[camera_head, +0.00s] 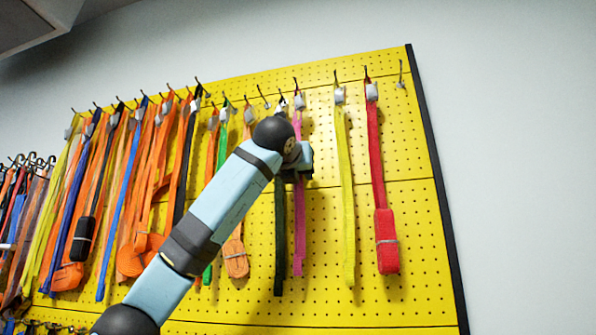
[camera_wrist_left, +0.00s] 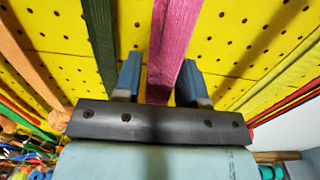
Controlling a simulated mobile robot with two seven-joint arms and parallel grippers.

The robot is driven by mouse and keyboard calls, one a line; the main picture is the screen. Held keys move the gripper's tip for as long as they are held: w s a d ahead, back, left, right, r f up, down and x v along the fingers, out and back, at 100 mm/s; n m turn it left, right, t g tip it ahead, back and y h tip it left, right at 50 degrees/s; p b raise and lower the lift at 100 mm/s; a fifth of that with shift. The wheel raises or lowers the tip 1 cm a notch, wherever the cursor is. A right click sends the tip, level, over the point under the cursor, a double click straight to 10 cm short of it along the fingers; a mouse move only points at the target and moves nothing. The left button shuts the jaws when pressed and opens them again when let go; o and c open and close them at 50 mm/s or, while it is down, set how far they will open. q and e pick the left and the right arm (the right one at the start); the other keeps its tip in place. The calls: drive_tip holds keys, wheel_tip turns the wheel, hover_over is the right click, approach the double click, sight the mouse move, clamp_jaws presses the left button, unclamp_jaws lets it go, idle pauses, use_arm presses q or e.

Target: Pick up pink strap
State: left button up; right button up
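The pink strap (camera_head: 299,225) hangs from a hook on the yellow pegboard, its middle hidden behind my left gripper (camera_head: 302,162) in the head view. In the left wrist view the pink strap (camera_wrist_left: 172,45) runs down between the two blue fingers of my left gripper (camera_wrist_left: 160,75). The fingers are apart, one on each side of the strap, with a gap showing at the left finger. Whether the right finger touches the strap I cannot tell. My right gripper is in neither view.
A dark green strap (camera_head: 280,240) hangs close to the left of the pink one. An orange strap (camera_head: 236,257) hangs further left, and a yellow strap (camera_head: 346,190) and a red strap (camera_head: 376,165) to the right. Several more straps crowd the left side of the pegboard (camera_head: 420,240).

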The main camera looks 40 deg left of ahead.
use_arm(q)
drive_tip(key=c, duration=0.5)
